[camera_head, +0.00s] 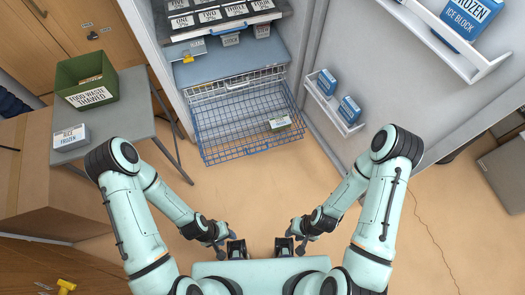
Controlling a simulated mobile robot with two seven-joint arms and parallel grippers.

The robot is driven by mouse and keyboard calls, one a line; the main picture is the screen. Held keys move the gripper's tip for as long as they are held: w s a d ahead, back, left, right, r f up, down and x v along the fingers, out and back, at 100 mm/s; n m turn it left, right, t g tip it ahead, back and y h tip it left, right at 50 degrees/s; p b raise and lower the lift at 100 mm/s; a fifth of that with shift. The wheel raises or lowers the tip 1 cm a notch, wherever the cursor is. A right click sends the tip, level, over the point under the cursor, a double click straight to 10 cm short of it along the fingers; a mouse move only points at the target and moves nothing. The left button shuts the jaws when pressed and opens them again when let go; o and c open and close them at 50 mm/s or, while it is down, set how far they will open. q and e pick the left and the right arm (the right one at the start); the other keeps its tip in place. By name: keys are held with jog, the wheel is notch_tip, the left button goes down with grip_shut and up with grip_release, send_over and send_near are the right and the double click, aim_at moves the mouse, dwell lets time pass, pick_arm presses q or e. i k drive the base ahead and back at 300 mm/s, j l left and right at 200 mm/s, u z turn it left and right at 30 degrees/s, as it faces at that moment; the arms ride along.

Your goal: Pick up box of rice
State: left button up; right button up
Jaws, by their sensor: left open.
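The box of rice (70,137) is a small grey-white box lettered "RICE" and "FROZEN". It lies on the grey table (136,112) at the left, near its front left corner. My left gripper (237,249) is open and empty at the bottom centre, well to the right of the box and far from it. My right gripper (283,247) is beside it on the right, looks open the same way, and is also empty. Neither gripper touches anything.
A green food waste bin (88,82) stands on the table behind the box. An open freezer with a pulled-out blue wire basket (215,135) is ahead. Its open door (375,55) extends to the right. A cardboard box (28,165) is at left. Floor between is clear.

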aim_at(67, 140)
jog(key=i+u, duration=0.15)
jog(key=i, duration=0.5)
jog(key=u, duration=1.85)
